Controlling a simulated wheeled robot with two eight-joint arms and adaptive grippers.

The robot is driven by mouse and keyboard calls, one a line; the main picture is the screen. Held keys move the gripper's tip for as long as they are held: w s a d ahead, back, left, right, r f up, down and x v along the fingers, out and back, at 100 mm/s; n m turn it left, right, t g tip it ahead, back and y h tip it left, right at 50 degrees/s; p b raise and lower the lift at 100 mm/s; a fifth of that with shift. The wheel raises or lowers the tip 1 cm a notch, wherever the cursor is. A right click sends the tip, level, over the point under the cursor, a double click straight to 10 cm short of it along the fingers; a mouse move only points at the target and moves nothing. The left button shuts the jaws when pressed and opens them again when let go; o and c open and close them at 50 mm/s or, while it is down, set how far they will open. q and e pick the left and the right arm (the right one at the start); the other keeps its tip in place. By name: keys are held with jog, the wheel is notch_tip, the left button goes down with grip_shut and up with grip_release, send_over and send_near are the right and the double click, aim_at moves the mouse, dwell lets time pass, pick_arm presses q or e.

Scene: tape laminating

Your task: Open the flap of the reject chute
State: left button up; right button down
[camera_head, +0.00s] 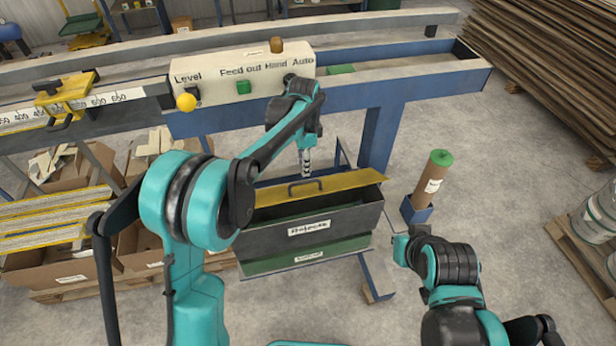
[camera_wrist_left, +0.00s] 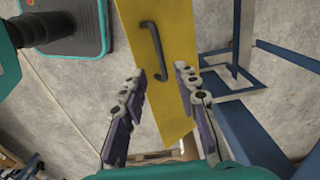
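The reject chute is a grey box (camera_head: 335,226) labelled "Rejects" in the head view. Its yellow flap (camera_head: 350,182) lies across the top with a dark bar handle (camera_head: 306,187). A dark gap shows between the flap's front edge and the box's front wall. My left gripper (camera_head: 306,168) is just above the handle. In the left wrist view the left gripper (camera_wrist_left: 158,72) is open and empty, its fingers apart over the yellow flap (camera_wrist_left: 172,100).
A blue-grey rail frame (camera_head: 385,135) stands behind the chute, with a control panel (camera_head: 240,75) on top. A brown roll with a green top (camera_head: 432,178) stands right of the chute. Cardboard boxes (camera_head: 70,275) are at left.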

aim_at(302, 184)
pick_arm(q)
notch_tip(302, 184, down, 7)
jog(key=shift+a+f+b, duration=0.1)
jog(key=shift+b, duration=0.75)
grip_shut()
jog(key=shift+w, duration=0.1)
